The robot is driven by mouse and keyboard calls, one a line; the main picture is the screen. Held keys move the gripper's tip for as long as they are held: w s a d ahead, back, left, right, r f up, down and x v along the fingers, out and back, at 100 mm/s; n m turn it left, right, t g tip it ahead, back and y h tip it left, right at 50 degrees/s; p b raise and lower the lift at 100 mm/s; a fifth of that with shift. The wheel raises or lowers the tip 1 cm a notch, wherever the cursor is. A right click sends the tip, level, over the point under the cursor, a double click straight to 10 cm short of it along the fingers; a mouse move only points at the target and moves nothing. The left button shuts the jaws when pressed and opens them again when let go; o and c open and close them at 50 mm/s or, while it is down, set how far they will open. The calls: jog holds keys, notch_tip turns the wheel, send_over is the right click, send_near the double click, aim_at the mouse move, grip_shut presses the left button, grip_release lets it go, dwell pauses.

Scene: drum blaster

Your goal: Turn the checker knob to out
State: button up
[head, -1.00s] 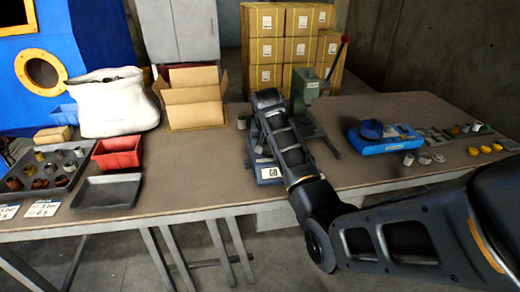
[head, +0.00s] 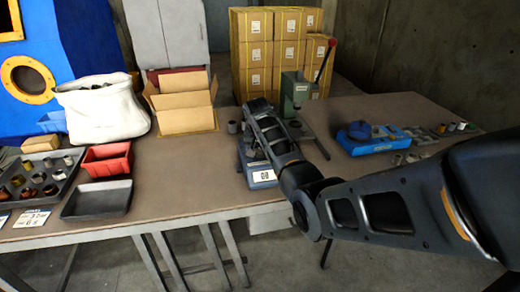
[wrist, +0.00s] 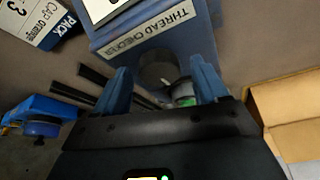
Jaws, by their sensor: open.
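The thread checker is a blue box (head: 262,176) with a white "GO" label on its front, standing on the bench mid-picture in the head view. In the wrist view its blue top (wrist: 185,40) fills the upper middle, with a "THREAD CHECKER" label. A dark round part, apparently the knob (wrist: 157,70), sits beyond and between my fingers; I cannot tell its setting or whether the fingers touch it. My gripper (wrist: 163,86) is open, its two blue fingers spread toward the checker. In the head view my arm hides the gripper and much of the checker.
A green press (head: 295,92) with a red-handled lever stands behind the checker. Red (head: 106,160) and black (head: 97,199) bins stand farther left.

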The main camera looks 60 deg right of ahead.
jog(key=c, duration=1)
